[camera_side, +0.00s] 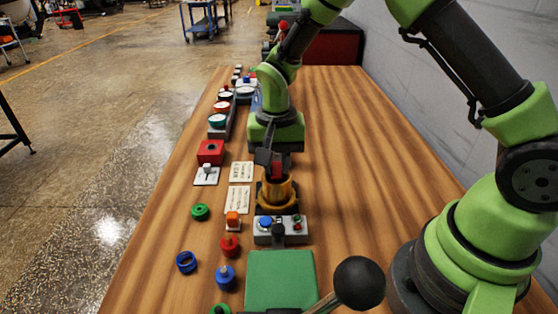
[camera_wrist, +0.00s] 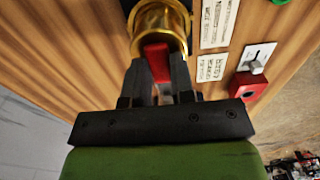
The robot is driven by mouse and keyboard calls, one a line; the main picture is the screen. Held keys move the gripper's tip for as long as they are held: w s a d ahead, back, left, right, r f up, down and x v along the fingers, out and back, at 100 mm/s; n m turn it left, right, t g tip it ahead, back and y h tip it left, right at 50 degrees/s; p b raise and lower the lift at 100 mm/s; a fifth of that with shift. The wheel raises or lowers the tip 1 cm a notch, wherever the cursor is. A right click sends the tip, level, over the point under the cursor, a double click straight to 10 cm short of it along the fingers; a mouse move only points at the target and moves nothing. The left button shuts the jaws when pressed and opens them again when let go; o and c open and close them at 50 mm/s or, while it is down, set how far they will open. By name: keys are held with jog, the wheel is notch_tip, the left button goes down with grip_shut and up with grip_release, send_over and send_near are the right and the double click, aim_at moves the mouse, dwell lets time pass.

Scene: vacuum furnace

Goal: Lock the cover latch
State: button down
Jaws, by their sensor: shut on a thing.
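A gold cylinder (camera_side: 276,193), apparently the furnace body, stands behind a grey control box (camera_side: 281,230) with a blue button, small red and green buttons and a black knob. It also shows at the top of the wrist view (camera_wrist: 162,25). My gripper (camera_side: 274,165) points down over the cylinder. In the wrist view my gripper (camera_wrist: 158,68) is shut on a red bar (camera_wrist: 157,62) at the cylinder's mouth. I cannot tell whether this red bar is the cover latch. Its far end is hidden within the gold rim.
Two label cards (camera_side: 241,171) lie left of the cylinder. A white switch (camera_side: 207,174), a red box (camera_side: 210,151) and several coloured rings and knobs line the left side. A green pad (camera_side: 280,279) and black ball (camera_side: 359,283) are nearest. The wooden table is clear to the right.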

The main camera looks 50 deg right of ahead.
aim_at(276, 169)
dwell(0.4)
jog(key=c, duration=1)
grip_release()
jog(key=shift+o, duration=0.2)
notch_tip(276, 169, up, 10)
jog(key=shift+r, duration=0.1)
jog(key=s+r+n+t+y, duration=0.1)
jog(key=s+r+n+t, duration=0.15)
jog(key=s+r, duration=0.6)
jog(key=s+r+n+t+y, duration=0.1)
jog(key=s+r+n+t, duration=0.1)
jog(key=s, duration=0.8)
jog(key=r+t, duration=0.1)
jog(key=t, duration=0.1)
jog(key=shift+s+d+t, duration=0.25)
jog(key=shift+s+t, duration=0.1)
jog(key=shift+s, duration=0.05)
